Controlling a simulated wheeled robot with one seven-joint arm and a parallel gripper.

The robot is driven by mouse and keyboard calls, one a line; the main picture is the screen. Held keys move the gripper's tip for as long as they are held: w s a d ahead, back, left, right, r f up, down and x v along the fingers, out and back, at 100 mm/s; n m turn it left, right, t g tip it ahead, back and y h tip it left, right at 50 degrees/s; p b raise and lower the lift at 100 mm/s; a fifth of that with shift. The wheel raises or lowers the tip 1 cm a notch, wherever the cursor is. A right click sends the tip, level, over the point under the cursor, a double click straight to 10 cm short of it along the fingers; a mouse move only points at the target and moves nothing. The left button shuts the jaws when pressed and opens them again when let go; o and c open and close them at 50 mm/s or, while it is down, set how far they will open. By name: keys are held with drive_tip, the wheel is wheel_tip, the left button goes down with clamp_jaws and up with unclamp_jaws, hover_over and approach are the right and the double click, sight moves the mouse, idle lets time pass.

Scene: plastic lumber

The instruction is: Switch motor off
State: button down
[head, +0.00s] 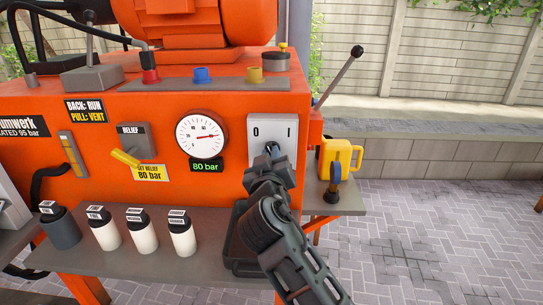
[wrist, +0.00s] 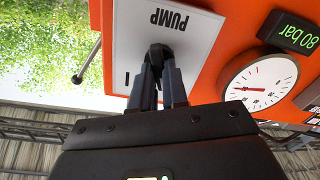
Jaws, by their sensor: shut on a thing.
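The white switch plate (head: 272,130) with 0 on the left and I on the right is on the orange machine's front face. In the wrist view the plate (wrist: 190,25) is upside down and reads PUMP. A dark knob (head: 271,149) sits low on the plate, mostly hidden by my gripper in the head view. My gripper (head: 270,160) is shut on this knob; the wrist view shows both fingers around the knob (wrist: 160,51). I cannot tell which mark the knob points to. The motor (head: 192,20) is the orange body on top.
A dial gauge (head: 201,134) and an 80 bar display (head: 206,166) are left of the plate. A lever (head: 340,75) and a yellow mug-like object (head: 341,156) are on the right. Several bottles (head: 142,232) stand on the lower shelf. A dark tray lies behind my arm.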

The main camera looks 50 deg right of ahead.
drive_tip(key=shift+n, duration=1.2)
drive_tip(key=c, duration=1.1)
unclamp_jaws()
drive_tip(key=shift+c, duration=0.2)
drive_tip(key=shift+a, duration=0.1)
drive_tip(key=b+v, duration=0.1)
drive_tip(key=v, duration=0.6)
drive_tip(key=shift+s+a, duration=0.2)
drive_tip(key=shift+a, duration=0.1)
